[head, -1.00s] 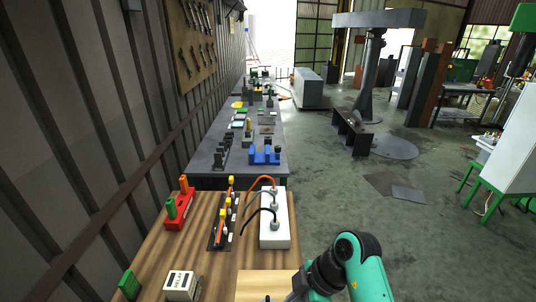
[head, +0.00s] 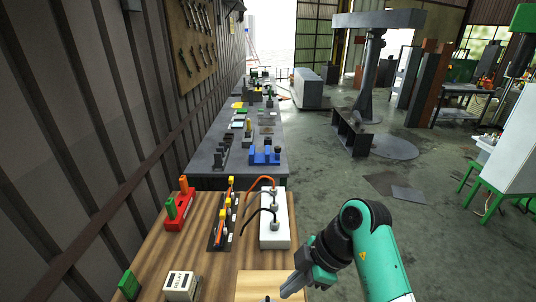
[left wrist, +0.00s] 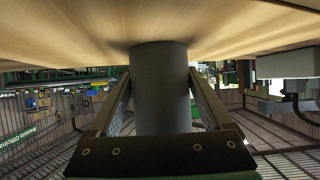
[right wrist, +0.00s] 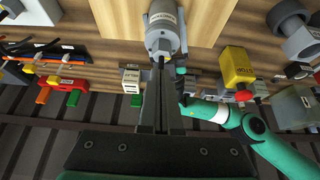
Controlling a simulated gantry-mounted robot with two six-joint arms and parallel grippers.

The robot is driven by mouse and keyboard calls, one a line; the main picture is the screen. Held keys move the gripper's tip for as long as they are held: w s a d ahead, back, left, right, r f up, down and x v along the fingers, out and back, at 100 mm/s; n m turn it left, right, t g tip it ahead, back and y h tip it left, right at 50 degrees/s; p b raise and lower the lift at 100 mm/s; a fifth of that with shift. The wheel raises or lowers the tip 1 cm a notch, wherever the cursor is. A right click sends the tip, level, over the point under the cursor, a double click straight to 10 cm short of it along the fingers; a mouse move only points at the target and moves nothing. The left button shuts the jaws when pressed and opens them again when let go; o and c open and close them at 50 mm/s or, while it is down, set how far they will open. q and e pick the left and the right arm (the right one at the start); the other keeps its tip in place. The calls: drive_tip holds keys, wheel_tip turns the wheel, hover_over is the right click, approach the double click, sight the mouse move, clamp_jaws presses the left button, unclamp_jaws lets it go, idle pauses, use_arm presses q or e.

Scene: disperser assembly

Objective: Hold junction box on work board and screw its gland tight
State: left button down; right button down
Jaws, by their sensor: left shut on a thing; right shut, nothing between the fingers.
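The junction box (right wrist: 164,24) is a grey, labelled round body on the pale work board (right wrist: 110,15) in the right wrist view. Its gland end (right wrist: 160,52) faces my right gripper. My left gripper (left wrist: 160,85) is shut on a grey cylinder (left wrist: 160,100), which appears to be this box, against the board's wood. My right gripper (right wrist: 160,72) is shut and empty, its tips close to the gland; whether they touch it is unclear. In the head view my right gripper (head: 288,290) is over the work board (head: 255,283), and the box is mostly out of frame.
A white power strip (head: 274,232) with plugs, a red holder (head: 179,216) and a relay block (head: 180,284) stand on the table. In the right wrist view a yellow stop-button box (right wrist: 237,66) is right of the junction box.

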wheel_tip(320, 180, down, 7)
drive_tip(key=shift+w+r, duration=0.15)
idle(0.5)
drive_tip(key=shift+a, duration=0.5)
idle(0.7)
drive_tip(key=shift+s+a, duration=0.1)
drive_tip(key=shift+s, duration=0.45)
idle(0.4)
wheel_tip(320, 180, up, 6)
drive_tip(key=d, duration=0.1)
idle(0.6)
